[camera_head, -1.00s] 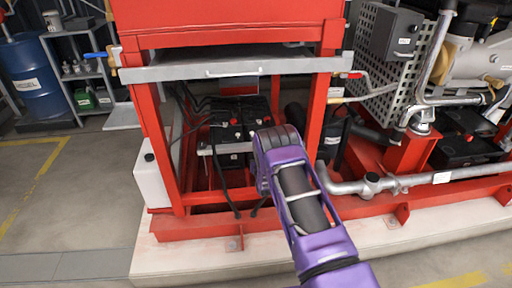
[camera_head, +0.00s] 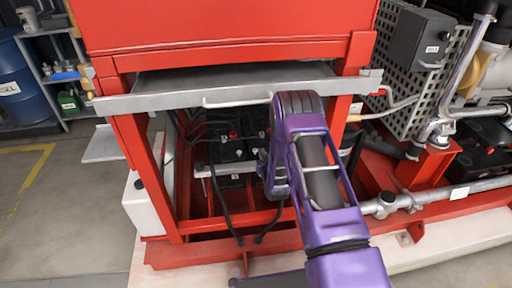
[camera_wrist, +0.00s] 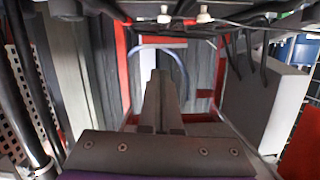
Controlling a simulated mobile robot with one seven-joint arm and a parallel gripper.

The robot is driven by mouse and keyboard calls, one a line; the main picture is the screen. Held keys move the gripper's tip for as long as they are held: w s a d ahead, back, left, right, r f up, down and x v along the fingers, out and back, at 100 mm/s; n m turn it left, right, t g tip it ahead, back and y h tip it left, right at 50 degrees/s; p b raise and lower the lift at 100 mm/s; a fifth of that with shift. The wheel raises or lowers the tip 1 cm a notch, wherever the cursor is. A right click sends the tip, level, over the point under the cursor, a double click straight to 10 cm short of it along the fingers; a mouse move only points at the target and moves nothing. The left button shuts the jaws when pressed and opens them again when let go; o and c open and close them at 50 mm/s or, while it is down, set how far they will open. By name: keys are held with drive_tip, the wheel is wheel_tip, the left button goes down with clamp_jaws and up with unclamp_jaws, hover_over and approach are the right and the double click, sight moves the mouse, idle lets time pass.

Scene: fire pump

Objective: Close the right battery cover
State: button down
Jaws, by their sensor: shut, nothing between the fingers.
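A grey metal panel (camera_head: 165,101) with a bar handle (camera_head: 236,100) stands out roughly level at the top of the red frame's opening. It looks like a raised cover; I cannot tell whether it is the right one. Black batteries (camera_head: 232,150) with cables sit below it, uncovered at the front. My purple arm crosses the panel's front edge at the right of the handle and hides part of it. My gripper (camera_wrist: 160,78) is shut and empty in the wrist view, inside or close to the frame. In the head view my arm mostly hides it.
Red frame posts (camera_head: 131,160) bound the opening. A white container (camera_head: 146,207) stands at its left; it also shows in the wrist view (camera_wrist: 262,100). Pipes (camera_head: 400,202) and a perforated panel (camera_head: 408,60) lie to the right. Floor at the left is clear.

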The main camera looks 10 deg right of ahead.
drive_tip(key=b, duration=0.1)
hover_over(256, 152)
drive_tip(key=v, duration=0.2)
wheel_tip(256, 152, down, 3)
drive_tip(key=f, duration=0.1)
drive_tip(key=f+b, duration=0.1)
drive_tip(key=shift+w+d+f, duration=0.15)
drive_tip(key=shift+w+f, duration=0.05)
drive_tip(key=shift+f, duration=0.55)
drive_tip(key=shift+s+a+f+n, duration=0.1)
drive_tip(key=shift+a+f+n, duration=0.15)
drive_tip(key=shift+f, duration=0.45)
